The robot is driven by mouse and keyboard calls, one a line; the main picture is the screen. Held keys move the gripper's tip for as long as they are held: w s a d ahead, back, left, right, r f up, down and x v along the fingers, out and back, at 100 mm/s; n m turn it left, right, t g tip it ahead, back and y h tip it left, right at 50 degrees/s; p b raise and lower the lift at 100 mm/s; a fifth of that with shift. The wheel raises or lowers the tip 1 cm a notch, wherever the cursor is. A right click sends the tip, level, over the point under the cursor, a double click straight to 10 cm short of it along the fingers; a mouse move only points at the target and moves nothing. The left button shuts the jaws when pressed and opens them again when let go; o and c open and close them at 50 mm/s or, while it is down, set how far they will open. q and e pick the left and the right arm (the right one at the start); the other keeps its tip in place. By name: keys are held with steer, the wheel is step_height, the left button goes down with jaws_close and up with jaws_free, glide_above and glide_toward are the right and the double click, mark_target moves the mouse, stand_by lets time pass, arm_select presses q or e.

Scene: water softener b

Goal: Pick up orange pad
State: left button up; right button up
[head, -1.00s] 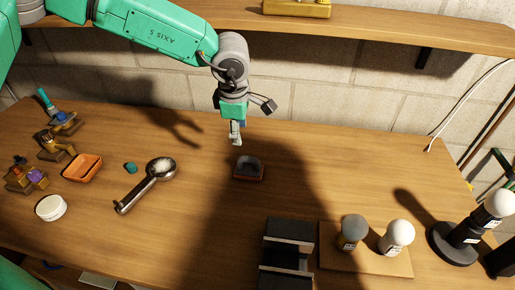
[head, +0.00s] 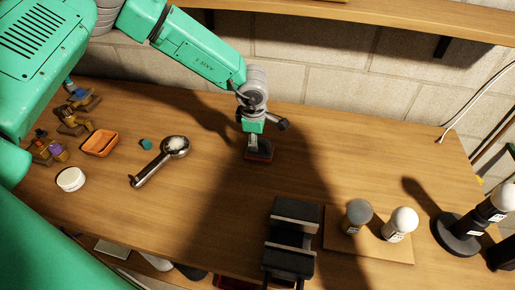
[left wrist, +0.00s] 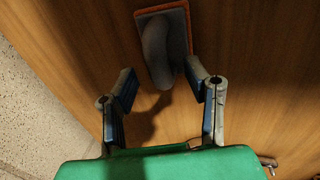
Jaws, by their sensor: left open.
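The orange pad (head: 262,156) is a small orange-edged block on the wooden table, partly behind my left gripper in the head view. In the left wrist view the orange pad (left wrist: 185,38) shows an orange rim and a grey arched handle on top. My left gripper (head: 253,145) is just above it, pointing down. In the left wrist view my left gripper (left wrist: 160,75) has its fingers spread and empty, with the handle's near end close to the gap between the fingertips. I cannot tell if they touch. My right gripper is not in view.
A metal scoop (head: 160,162), teal cap (head: 146,144), orange tray (head: 100,143) and white lid (head: 71,179) lie to the left. A dark vise-like block (head: 291,240) and a board (head: 370,246) with two bulb-topped pieces are at front right. A shelf (head: 400,25) runs above.

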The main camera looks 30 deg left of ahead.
arm_select(q)
steer(key=shift+w+d+f, duration=0.3)
steer(key=shift+d+f, duration=0.25)
steer(key=shift+d, duration=0.1)
steer(key=shift+s+a, duration=0.1)
steer(key=shift+a, duration=0.3)
jaws_close()
steer(key=shift+a+f, duration=0.15)
steer(key=shift+a, duration=0.3)
steer(key=shift+d+r, duration=0.3)
step_height(320, 180, up, 9)
steer(key=shift+d+f+b, duration=0.1)
steer(key=shift+d+b, duration=0.05)
steer(key=shift+b, duration=0.3)
steer(key=shift+a+r, duration=0.3)
steer(key=shift+r, duration=0.05)
steer(key=shift+d, duration=0.35)
